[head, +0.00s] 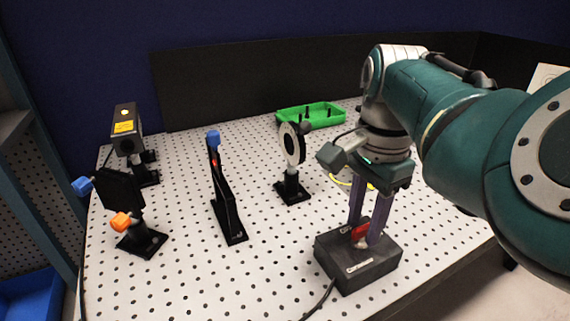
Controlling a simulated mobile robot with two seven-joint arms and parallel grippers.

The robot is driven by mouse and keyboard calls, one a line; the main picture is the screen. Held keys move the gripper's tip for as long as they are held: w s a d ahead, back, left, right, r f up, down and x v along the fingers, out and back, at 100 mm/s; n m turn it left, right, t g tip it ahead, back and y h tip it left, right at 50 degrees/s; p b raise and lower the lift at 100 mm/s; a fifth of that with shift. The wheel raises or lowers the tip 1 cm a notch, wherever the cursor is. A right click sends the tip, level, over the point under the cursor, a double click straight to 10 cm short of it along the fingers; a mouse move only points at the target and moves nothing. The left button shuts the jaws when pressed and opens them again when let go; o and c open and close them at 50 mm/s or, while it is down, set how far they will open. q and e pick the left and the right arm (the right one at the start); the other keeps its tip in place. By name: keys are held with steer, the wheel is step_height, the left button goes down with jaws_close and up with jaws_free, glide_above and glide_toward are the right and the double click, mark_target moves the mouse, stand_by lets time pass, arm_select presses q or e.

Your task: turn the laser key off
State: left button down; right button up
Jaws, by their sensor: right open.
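The laser key (360,230) has a red head and stands on top of a dark control box (358,268) at the front right of the perforated table. My right gripper (367,238) points down over the box, its two purple fingers on either side of the key. The fingers are open, with their tips close to the box top. I cannot tell whether they touch the key. The key's lower part is partly hidden by the near finger. The laser (126,130), a black housing with a yellow label, stands at the back left. My left gripper is not in view.
Black optic mounts with blue and orange knobs (120,222) stand on the left and centre of the white breadboard (180,290). A round optic (291,145) stands left of my right arm. A green tray (312,116) lies at the back. A cable leaves the box at front.

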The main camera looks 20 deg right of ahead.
jaws_close()
steer(key=shift+r+n, duration=0.1)
steer(key=shift+n, duration=0.2)
stand_by(0.5)
steer(key=shift+r+n+p, duration=0.1)
steer(key=shift+n+p, duration=1.1)
steer(key=shift+p, duration=0.05)
steer(key=n+p, duration=0.2)
steer(key=n, duration=0.1)
steer(key=shift+n, duration=0.3)
steer(key=n+p, duration=0.1)
steer(key=n, duration=0.4)
steer(key=n+p, duration=0.1)
steer(key=n, duration=0.5)
steer(key=shift+n, duration=0.4)
